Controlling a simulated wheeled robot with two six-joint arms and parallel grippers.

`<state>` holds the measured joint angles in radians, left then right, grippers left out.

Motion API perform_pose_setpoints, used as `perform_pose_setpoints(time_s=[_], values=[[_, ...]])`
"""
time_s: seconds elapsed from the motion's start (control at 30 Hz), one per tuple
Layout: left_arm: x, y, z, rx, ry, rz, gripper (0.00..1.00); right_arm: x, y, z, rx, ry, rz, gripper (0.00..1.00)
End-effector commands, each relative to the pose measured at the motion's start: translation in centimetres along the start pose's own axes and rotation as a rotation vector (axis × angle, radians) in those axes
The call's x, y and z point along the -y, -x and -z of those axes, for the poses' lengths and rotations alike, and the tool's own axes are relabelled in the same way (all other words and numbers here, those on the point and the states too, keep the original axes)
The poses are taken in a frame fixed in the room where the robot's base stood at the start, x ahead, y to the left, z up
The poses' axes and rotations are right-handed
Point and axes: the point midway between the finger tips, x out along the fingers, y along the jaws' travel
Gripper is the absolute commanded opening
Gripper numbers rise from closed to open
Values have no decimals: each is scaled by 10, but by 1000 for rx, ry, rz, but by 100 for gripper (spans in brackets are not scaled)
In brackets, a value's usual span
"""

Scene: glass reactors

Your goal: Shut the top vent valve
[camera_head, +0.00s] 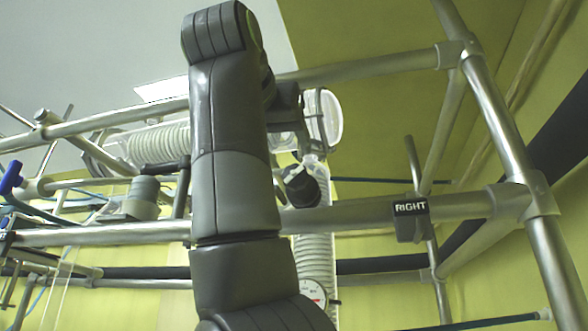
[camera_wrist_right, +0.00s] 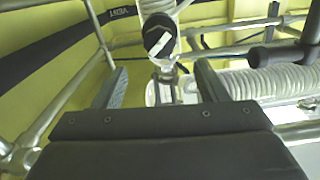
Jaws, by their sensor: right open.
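A black round valve body with a white lever or mark on its face (camera_wrist_right: 160,38) appears in the right wrist view, beyond and between my right fingers. It looks like the vent valve, though I cannot tell for sure whether it is open or shut. In the head view a dark round knob (camera_head: 302,187) sits on the glass column, right of my arm, and seems to be the same part. My right gripper (camera_wrist_right: 160,80) is open, with nothing between its fingers, apart from the valve. In the head view it is mostly hidden behind my right arm. My left gripper is not in view.
A ribbed glass condenser (camera_head: 160,143) lies left of my arm. A blue handle (camera_head: 12,178) is at far left.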

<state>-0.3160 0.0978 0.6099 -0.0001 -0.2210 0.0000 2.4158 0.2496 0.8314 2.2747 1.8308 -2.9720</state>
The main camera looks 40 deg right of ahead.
Motion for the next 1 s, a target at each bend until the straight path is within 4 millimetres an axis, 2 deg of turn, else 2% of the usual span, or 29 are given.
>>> perform_pose_setpoints(time_s=[0.1, 0.27, 0.37, 0.5, 0.63, 0.9, 0.93, 1.0], values=[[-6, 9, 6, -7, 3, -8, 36, 0, -28, 3, 2, 0, -3, 67], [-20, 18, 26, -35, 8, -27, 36, 0, -61, 3, 1, 0, -3, 67], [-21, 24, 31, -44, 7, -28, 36, 0, -78, 3, 0, 0, -2, 67], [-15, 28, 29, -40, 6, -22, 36, 0, -94, 2, 0, 0, 0, 67], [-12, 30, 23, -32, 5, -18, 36, 0, -102, 1, -2, -1, 0, 67], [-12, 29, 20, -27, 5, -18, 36, 0, -103, 1, -2, -1, 0, 67], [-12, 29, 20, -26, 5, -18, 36, 0, -103, 1, -2, -1, 0, 65], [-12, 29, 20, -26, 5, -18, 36, 0, -103, 1, -2, -1, 0, 56]])
